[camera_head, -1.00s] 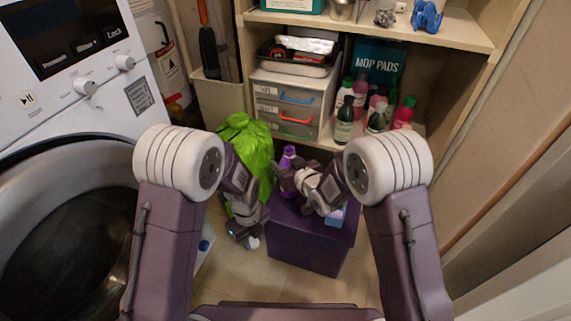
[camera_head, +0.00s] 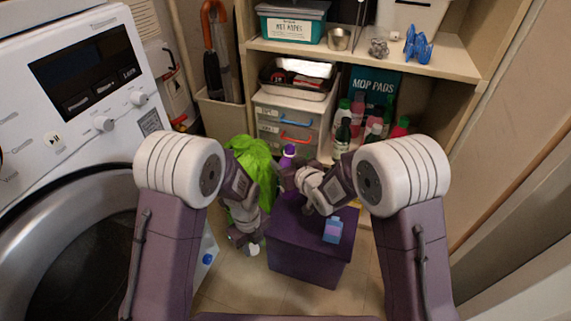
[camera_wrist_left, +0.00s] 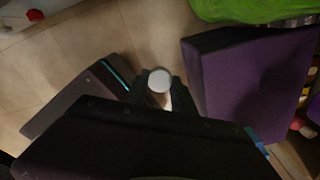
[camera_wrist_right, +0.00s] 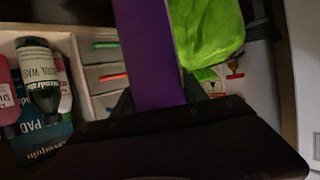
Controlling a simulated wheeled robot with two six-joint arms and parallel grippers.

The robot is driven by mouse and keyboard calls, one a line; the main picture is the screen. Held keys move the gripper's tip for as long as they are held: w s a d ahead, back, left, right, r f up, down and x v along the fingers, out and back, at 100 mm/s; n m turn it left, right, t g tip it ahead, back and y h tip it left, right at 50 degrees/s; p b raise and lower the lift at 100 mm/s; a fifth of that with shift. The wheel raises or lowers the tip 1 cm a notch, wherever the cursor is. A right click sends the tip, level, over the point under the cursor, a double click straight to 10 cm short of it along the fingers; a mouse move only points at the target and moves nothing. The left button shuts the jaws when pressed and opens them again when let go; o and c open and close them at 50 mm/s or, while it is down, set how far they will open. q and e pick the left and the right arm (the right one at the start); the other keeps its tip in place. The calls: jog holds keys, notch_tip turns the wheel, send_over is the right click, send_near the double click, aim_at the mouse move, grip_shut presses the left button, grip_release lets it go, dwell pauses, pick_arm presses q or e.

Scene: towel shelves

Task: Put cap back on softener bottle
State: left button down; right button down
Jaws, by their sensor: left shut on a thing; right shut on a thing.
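A purple bottle (camera_head: 289,152) is held upright or nearly so by my right gripper (camera_head: 297,180), above the back of the purple box. In the right wrist view the bottle's plain purple side (camera_wrist_right: 150,50) fills the space between the fingers. My left gripper (camera_head: 248,238) is lower, to the left of the purple box, and shut on a small white cap (camera_head: 253,249). The cap's round white top shows between the fingertips in the left wrist view (camera_wrist_left: 159,80). The cap and the bottle are well apart. The bottle's mouth is too small to make out.
A green bag (camera_head: 240,155) lies behind my left arm. A washing machine (camera_head: 60,130) is at left, shelves (camera_head: 455,62) with several bottles behind.

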pick_arm(q)
jog(key=shift+r, duration=0.1)
pick_arm(e)
jog(key=shift+r, duration=0.2)
jog(key=c, duration=1.5)
grip_release()
grip_shut()
